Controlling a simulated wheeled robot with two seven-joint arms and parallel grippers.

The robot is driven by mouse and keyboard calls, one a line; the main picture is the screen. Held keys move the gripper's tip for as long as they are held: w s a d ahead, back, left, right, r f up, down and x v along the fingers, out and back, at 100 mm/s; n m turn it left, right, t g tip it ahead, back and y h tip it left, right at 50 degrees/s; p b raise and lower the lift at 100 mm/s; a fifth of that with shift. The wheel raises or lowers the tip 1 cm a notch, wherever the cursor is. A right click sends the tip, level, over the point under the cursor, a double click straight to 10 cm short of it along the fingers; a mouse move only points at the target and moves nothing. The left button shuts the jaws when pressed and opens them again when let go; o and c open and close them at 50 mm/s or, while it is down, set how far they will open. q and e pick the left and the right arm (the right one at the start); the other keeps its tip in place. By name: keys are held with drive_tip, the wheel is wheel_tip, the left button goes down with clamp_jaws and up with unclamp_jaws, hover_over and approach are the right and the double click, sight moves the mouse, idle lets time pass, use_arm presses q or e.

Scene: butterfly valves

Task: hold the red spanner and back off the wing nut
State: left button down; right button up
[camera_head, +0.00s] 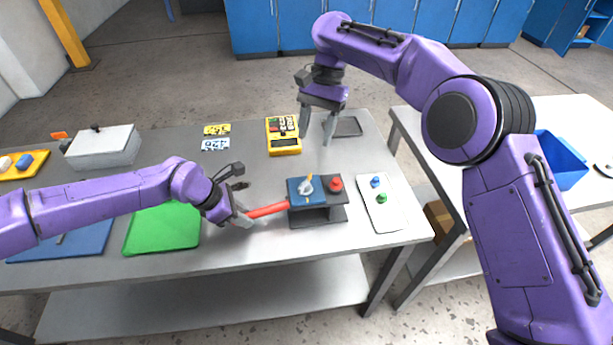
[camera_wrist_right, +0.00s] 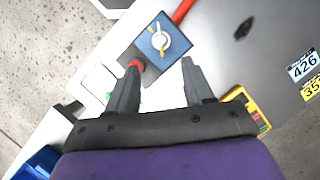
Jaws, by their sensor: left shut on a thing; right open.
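The red spanner (camera_head: 268,210) reaches from my left gripper (camera_head: 240,217) to the left side of a dark stand (camera_head: 318,214). My left gripper is shut on the spanner's left end. The silver wing nut (camera_head: 305,187) sits on a blue plate on top of the stand, with a yellow pointer beside it. In the right wrist view the wing nut (camera_wrist_right: 159,40) lies ahead of the fingers. My right gripper (camera_head: 316,138) is open and empty, above and behind the stand. A red knob (camera_head: 335,184) is right of the wing nut.
A white tray (camera_head: 392,212) with a blue and a green knob lies right of the stand. A yellow meter (camera_head: 283,136) and a grey tray (camera_head: 346,127) lie behind. A green mat (camera_head: 162,228) and a grey box (camera_head: 103,147) are at the left.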

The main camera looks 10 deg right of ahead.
sight(306, 182)
drive_tip(key=x, duration=1.2)
drive_tip(key=shift+c, duration=0.4)
